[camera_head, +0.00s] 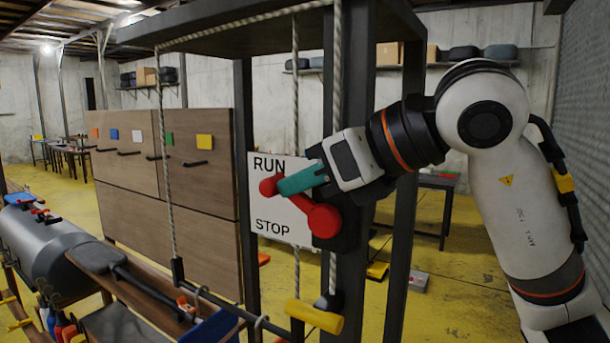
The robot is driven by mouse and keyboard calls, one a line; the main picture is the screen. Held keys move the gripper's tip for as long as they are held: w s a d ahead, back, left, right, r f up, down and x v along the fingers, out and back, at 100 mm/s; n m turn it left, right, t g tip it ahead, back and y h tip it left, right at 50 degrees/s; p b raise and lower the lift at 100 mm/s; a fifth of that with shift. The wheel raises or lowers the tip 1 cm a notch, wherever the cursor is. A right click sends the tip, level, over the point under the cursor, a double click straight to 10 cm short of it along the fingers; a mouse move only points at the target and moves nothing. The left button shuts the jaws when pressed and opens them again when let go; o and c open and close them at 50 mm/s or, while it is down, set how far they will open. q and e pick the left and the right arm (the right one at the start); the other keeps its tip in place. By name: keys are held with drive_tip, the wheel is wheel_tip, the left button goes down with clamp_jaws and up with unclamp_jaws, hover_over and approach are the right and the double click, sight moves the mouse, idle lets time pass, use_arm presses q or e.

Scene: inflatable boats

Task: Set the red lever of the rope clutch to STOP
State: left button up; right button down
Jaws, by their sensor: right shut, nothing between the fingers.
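The red lever (296,207) is on the rope clutch, in front of a white sign (274,242) with RUN at the top and STOP at the bottom. Its round pivot is at the lower right, and its arm slants up and left to a red knob just below the word RUN. My right gripper (283,186) is shut, with its green fingers at the upper end of the lever, beside the knob. The fingers cover part of the lever's end and the sign. I cannot tell whether they touch the knob. My left gripper is not in view.
A dark frame post (352,95) stands right behind the clutch, with ropes (295,90) hanging near it. A yellow handle (315,315) hangs below the sign. A wooden panel (190,250) stands to the left. A grey cylinder (45,245) lies at the far left.

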sight(295, 204)
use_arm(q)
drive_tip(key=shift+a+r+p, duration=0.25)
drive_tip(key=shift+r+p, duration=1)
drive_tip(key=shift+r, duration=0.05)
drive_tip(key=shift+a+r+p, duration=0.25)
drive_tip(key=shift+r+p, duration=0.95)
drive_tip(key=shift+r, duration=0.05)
use_arm(e)
drive_tip(key=shift+w+a+f+g+h, duration=0.15)
drive_tip(key=shift+a+f+g+h, duration=0.1)
drive_tip(key=shift+f+g+h, duration=0.6)
drive_tip(key=shift+w+a+f+g+h, duration=0.2)
drive_tip(key=shift+g+h, duration=0.5)
drive_tip(key=shift+h, duration=0.6)
drive_tip(key=shift+w+a+f+g+h, duration=0.1)
drive_tip(key=shift+a+f+g+h, duration=0.2)
drive_tip(key=shift+f+g+h, duration=0.6)
